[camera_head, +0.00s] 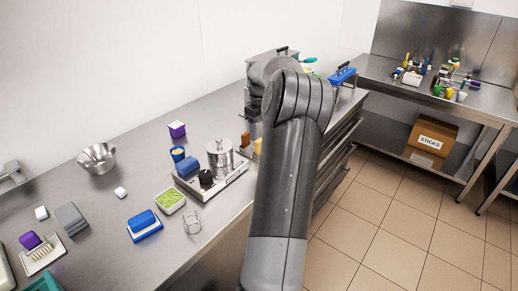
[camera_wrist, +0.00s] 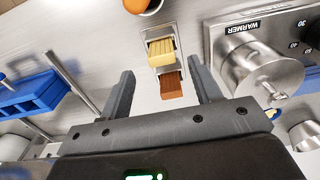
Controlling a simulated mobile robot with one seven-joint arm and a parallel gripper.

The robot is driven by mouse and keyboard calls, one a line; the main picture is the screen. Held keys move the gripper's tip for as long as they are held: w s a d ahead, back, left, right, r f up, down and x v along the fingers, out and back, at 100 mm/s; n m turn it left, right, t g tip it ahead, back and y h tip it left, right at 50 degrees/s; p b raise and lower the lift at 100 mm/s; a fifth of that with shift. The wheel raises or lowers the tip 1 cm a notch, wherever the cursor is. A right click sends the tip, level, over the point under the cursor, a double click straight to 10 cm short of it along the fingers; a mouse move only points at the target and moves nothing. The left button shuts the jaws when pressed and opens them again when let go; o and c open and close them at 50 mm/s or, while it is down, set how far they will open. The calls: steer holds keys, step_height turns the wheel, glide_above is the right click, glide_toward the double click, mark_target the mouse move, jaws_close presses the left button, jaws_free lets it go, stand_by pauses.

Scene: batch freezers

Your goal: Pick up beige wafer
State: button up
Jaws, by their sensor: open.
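A ridged beige wafer (camera_wrist: 161,52) sits in a narrow metal holder (camera_wrist: 153,33) in the wrist view. A brown wafer (camera_wrist: 172,86) lies right beside it, nearer my gripper. In the head view the beige wafer (camera_head: 258,146) and the brown one (camera_head: 246,140) show just left of my arm. My gripper (camera_wrist: 160,76) is open and empty, with its two fingers apart on either side of the wafers in the picture. Whether the fingers are level with the wafers I cannot tell. My arm hides the gripper in the head view.
A warmer (camera_wrist: 250,75) with a metal pot stands close on the right in the wrist view. A blue object (camera_wrist: 30,95) is on the left, and an orange rounded thing (camera_wrist: 142,4) lies beyond the holder. Bowls and boxes stand along the steel counter (camera_head: 105,200).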

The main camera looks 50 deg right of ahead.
mark_target(259, 140)
step_height(259, 140, down, 7)
steer(key=shift+w+a+f, duration=0.1)
steer(key=shift+f, duration=0.05)
stand_by(0.4)
steer(key=shift+c, duration=0.5)
steer(key=c, duration=0.9)
steer(key=shift+c, duration=0.2)
